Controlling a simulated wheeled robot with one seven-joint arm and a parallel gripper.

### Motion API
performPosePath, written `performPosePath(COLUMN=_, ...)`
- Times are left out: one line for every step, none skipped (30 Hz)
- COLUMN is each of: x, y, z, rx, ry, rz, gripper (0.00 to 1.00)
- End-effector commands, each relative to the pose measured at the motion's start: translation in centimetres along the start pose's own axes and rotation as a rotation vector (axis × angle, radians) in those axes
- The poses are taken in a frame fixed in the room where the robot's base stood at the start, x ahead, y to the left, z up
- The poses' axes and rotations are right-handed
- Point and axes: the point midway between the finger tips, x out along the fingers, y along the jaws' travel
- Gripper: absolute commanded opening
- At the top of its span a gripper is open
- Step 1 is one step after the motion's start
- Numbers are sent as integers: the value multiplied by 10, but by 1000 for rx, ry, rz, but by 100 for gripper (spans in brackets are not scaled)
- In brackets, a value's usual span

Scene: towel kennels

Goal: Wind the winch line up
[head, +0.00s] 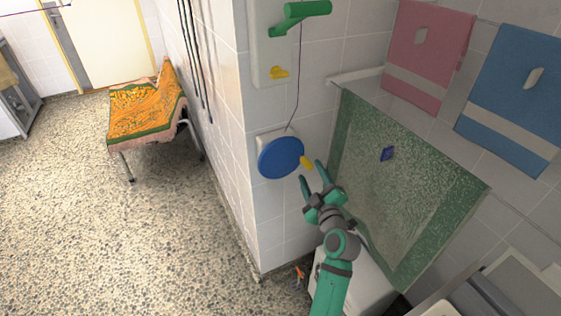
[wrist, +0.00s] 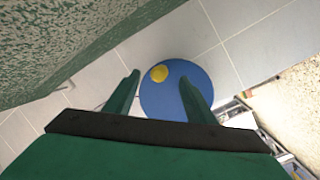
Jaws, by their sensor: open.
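The winch shows as a blue disc (head: 281,158) on the tiled wall, with a yellow knob (head: 306,163) near its right edge. The thin dark winch line (head: 298,85) runs from the disc up toward a green handle-like part (head: 300,15) on a pale panel. My gripper (head: 312,170) is open and empty, its fingertips just right of the disc, close to the knob. In the wrist view the blue disc (wrist: 178,98) and yellow knob (wrist: 159,73) lie beyond and between the open fingers (wrist: 157,90). I cannot tell whether a finger touches the knob.
Pink (head: 428,50) and blue (head: 520,95) towels hang above. The floor at left is open.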

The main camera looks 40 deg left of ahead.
Motion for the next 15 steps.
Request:
performPosePath(x=5, y=0, z=0, rx=0, ry=0, rz=-1, gripper=50)
performPosePath(x=8, y=0, z=0, rx=0, ry=0, rz=0, gripper=50)
performPosePath(x=11, y=0, z=0, rx=-1, ry=0, rz=0, gripper=50)
performPosePath(x=13, y=0, z=0, rx=-1, ry=-1, rz=0, gripper=50)
performPosePath(x=16, y=0, z=0, rx=-1, ry=-1, rz=0, gripper=50)
performPosePath(x=19, y=0, z=0, rx=-1, ry=-1, rz=-1, gripper=50)
performPosePath(x=22, y=0, z=0, rx=-1, ry=-1, rz=0, gripper=50)
performPosePath(x=24, y=0, z=0, rx=-1, ry=-1, rz=0, gripper=50)
performPosePath(x=28, y=0, z=0, rx=-1, ry=0, rz=0, gripper=50)
performPosePath(x=31, y=0, z=0, rx=-1, ry=0, rz=0, gripper=50)
performPosePath(x=33, y=0, z=0, rx=-1, ry=0, rz=0, gripper=50)
performPosePath(x=37, y=0, z=0, rx=-1, ry=0, rz=-1, gripper=50)
performPosePath(x=39, y=0, z=0, rx=-1, ry=0, rz=-1, gripper=50)
performPosePath(x=42, y=-1, z=0, rx=-1, ry=0, rz=-1, gripper=50)
performPosePath(x=45, y=0, z=0, rx=0, ry=0, rz=-1, gripper=50)
